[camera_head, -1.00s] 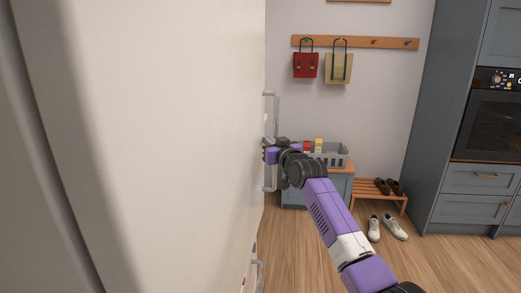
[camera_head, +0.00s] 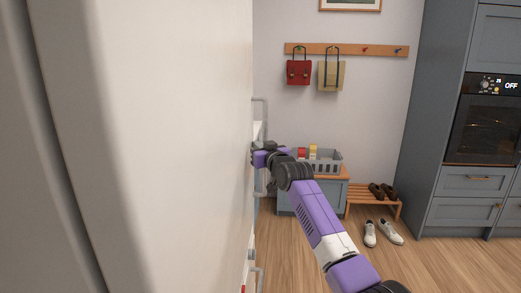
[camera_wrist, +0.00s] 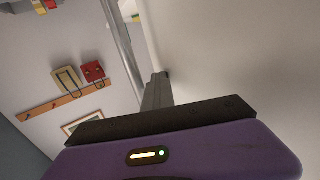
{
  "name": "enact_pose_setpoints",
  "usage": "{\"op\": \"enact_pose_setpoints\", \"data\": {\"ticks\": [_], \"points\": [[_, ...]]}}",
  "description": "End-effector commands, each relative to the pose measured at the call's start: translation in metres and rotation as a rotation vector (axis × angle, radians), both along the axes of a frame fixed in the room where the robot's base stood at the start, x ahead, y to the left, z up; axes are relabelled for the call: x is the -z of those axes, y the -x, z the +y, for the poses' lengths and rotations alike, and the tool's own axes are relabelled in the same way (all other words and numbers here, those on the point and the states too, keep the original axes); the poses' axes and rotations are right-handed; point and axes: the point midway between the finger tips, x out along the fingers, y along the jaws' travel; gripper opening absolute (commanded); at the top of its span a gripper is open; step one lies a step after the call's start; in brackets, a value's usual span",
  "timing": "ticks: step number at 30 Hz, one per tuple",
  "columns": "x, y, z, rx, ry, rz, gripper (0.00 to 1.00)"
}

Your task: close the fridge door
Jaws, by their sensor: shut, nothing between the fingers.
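The fridge's large white surface (camera_head: 165,140) fills the left of the head view, seen at a steep angle. A grey bar handle (camera_head: 262,112) stands off its far edge. The handle also shows in the wrist view (camera_wrist: 118,38), beside the white surface (camera_wrist: 235,50). My gripper (camera_head: 256,152) is shut and empty beside the far edge, near the handle. In the wrist view its fingertips (camera_wrist: 160,78) lie at or very near the white surface; contact cannot be told. How far the door stands open is hidden by this angle.
A second handle (camera_head: 258,278) sits lower down. Beyond are a bench (camera_head: 328,195) with a grey basket (camera_head: 327,165), a shoe rack (camera_head: 374,206), white shoes (camera_head: 384,233) and hanging bags (camera_head: 330,76). Blue-grey cabinets with an oven (camera_head: 484,130) stand right.

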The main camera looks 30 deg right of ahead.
Motion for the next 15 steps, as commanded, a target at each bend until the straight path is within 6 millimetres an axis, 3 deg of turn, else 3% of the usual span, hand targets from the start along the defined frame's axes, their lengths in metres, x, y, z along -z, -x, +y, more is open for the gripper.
{"op": "enact_pose_setpoints", "data": {"ticks": [1, 15], "points": [[-0.003, 0.000, 0.016, -0.021, 0.002, -0.005, 0.00], [0.000, 0.057, 0.011, -0.009, -0.002, -0.001, 0.00]]}}
